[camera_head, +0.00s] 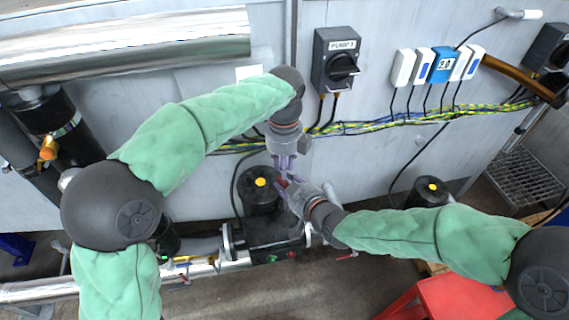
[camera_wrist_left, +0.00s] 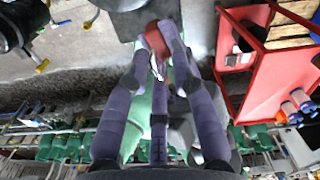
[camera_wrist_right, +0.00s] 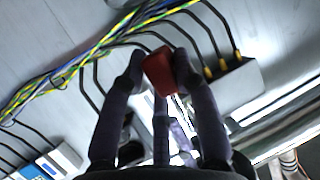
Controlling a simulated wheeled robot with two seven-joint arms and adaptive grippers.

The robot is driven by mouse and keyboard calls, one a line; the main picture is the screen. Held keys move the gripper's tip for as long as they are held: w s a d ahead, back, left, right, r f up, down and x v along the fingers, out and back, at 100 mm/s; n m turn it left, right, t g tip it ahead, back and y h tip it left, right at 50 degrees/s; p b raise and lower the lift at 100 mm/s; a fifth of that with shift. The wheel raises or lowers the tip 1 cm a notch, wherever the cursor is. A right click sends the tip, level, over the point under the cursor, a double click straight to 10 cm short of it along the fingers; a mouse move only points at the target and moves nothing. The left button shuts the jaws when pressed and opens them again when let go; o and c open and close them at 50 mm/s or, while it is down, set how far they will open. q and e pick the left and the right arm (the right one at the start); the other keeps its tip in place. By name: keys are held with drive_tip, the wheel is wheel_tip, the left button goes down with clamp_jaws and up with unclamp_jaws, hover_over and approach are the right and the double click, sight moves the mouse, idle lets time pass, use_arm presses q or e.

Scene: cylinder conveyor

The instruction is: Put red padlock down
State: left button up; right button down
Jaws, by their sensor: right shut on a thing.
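The red padlock (camera_wrist_right: 160,70) is held between the fingertips of my right gripper (camera_wrist_right: 160,68), which is shut on it. In the head view the right gripper (camera_head: 287,187) is near the middle, low in front of the grey wall. My left gripper (camera_head: 284,168) points down from above, very close to it. In the left wrist view the padlock (camera_wrist_left: 156,40) and its thin metal shackle (camera_wrist_left: 157,66) show near the left gripper's fingertips (camera_wrist_left: 158,48), which stand apart. Whether they touch the padlock is hidden. Left gripper fingers also show behind the padlock in the right wrist view.
The PUMP 1 switch (camera_head: 336,62) is on the wall above the grippers. Yellow-green cables (camera_head: 400,121) run along the wall. A black valve (camera_head: 262,190) with a yellow cap and piping stand just below. A red cart (camera_head: 455,300) is at lower right.

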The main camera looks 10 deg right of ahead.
drive_tip(key=c, duration=0.9)
unclamp_jaws()
drive_tip(key=shift+a, duration=0.1)
drive_tip(key=shift+o, duration=0.2)
drive_tip(key=shift+r, duration=0.1)
